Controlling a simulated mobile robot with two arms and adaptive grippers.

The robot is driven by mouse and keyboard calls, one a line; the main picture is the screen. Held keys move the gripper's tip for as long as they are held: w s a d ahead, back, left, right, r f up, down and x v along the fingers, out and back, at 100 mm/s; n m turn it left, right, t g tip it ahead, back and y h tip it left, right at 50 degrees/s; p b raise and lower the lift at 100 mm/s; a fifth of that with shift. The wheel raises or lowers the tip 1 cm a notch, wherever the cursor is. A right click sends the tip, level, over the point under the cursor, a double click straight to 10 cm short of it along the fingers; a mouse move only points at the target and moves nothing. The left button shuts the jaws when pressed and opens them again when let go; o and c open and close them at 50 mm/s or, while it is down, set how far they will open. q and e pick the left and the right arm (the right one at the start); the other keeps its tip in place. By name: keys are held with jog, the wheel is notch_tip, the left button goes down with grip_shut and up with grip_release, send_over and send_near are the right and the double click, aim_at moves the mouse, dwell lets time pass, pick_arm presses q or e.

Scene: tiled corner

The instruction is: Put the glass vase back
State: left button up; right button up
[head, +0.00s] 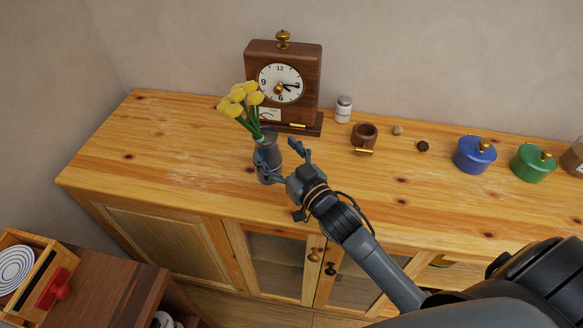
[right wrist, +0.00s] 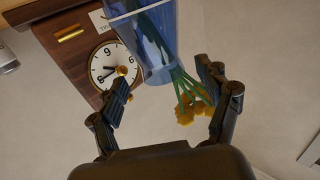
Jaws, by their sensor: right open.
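The glass vase (head: 266,146) is dark bluish and see-through, with yellow flowers (head: 240,99) on green stems in it. It looks upright on the wooden cabinet top, just in front of the clock; my gripper partly hides its lower part. My right gripper (head: 282,158) is open at the vase's right side, one finger crossing in front of it. In the right wrist view the vase (right wrist: 150,40) appears upside down, between and beyond the spread fingers (right wrist: 165,82). Whether a finger touches the glass I cannot tell. My left gripper is not in view.
The wooden clock (head: 308,62) stands close behind the vase. To the right are a white shaker (head: 343,109), a brown mug (head: 364,135), a blue pot (head: 475,154) and a green pot (head: 533,163). The cabinet top (head: 150,140) left of the vase is clear.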

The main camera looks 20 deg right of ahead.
jog(key=s+d+b, duration=0.1)
jog(key=s, duration=0.6)
jog(key=shift+d, duration=0.2)
